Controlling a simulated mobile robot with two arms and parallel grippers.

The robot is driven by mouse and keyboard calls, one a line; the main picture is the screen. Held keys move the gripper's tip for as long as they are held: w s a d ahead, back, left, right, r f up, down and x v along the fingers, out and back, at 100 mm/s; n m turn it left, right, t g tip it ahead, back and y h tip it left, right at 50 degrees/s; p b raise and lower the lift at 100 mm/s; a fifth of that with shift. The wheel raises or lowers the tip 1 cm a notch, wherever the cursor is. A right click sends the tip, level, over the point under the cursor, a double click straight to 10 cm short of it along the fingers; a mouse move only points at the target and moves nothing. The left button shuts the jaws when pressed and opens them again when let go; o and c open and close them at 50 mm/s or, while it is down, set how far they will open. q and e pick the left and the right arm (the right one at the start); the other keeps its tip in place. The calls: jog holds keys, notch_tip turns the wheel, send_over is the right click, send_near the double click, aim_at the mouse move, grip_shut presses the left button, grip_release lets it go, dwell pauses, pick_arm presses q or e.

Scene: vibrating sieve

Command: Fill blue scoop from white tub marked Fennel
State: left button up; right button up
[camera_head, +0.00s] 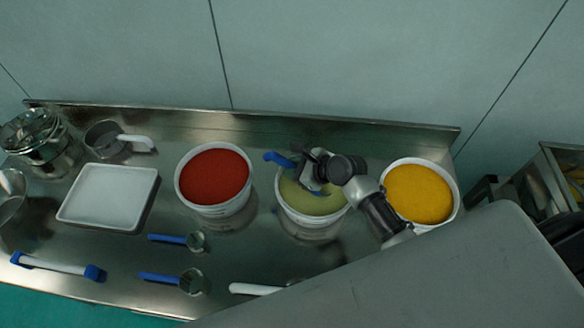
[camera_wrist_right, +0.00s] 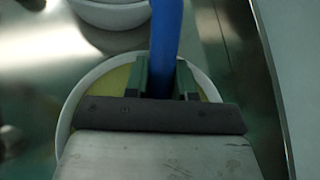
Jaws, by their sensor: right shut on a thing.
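The white tub (camera_head: 312,224) holding greenish-yellow powder stands right of centre on the metal table; no Fennel marking is readable. It also shows in the right wrist view (camera_wrist_right: 72,108). My right gripper (camera_head: 310,177) is over this tub, shut on the blue handle of the scoop (camera_head: 277,158). The blue handle rises between the jaws in the right wrist view (camera_wrist_right: 165,45). The handle sticks out to the upper left of the gripper. The scoop's bowl is hidden by the gripper, so I cannot tell how much powder is in it. My left gripper is not in view.
A tub of red powder (camera_head: 214,178) stands left and a tub of yellow powder (camera_head: 419,193) right. A white tray (camera_head: 107,222), blue-handled scoops (camera_head: 168,239) (camera_head: 160,278), a blue-and-white brush (camera_head: 57,265) and a metal pot (camera_head: 38,138) lie leftward. A raised metal edge runs behind.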

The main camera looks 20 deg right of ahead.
jog(key=shift+s+d+f+b, duration=0.1)
jog(key=shift+f+b, duration=0.5)
jog(key=shift+b, duration=0.05)
jog(key=shift+s+d+f+b, duration=0.1)
jog(key=shift+f+b, duration=0.5)
jog(key=shift+b, duration=0.05)
jog(key=shift+s+d+r, duration=0.1)
jog(key=shift+d+r, duration=0.05)
jog(key=shift+s+d+p, duration=0.15)
jog(key=shift+d+p, duration=0.1)
jog(key=shift+p, duration=0.1)
jog(key=shift+s+d, duration=0.3)
jog(key=shift+d, duration=0.05)
jog(key=shift+d+f, duration=0.1)
jog(key=shift+f, duration=0.1)
